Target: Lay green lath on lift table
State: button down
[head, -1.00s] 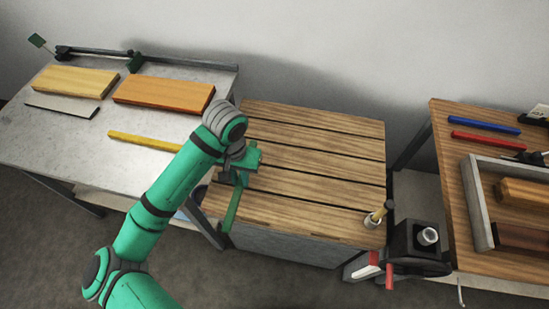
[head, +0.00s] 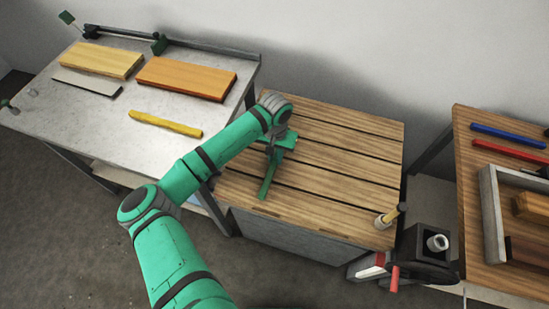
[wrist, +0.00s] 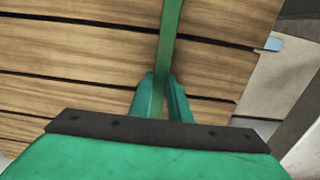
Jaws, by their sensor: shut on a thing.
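The green lath (head: 268,178) is a thin bar held in my gripper (head: 275,150), over the left part of the slatted wooden lift table (head: 340,152). In the wrist view the lath (wrist: 170,35) runs up and away from between the two green fingers of my gripper (wrist: 164,95), which are shut on it. The wooden slats (wrist: 75,60) lie beneath it. I cannot tell whether the lath touches the slats. Part of the lath is hidden by the gripper.
A metal bench at left (head: 85,115) bears a yellow bar (head: 166,124) and two boards. A wooden bench at right (head: 468,205) holds blue and red bars and a tray. The middle slats are clear.

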jog(key=shift+f, duration=0.6)
jog(key=shift+f, duration=0.15)
jog(key=c, duration=1.7)
grip_release()
jog(key=shift+o, duration=0.2)
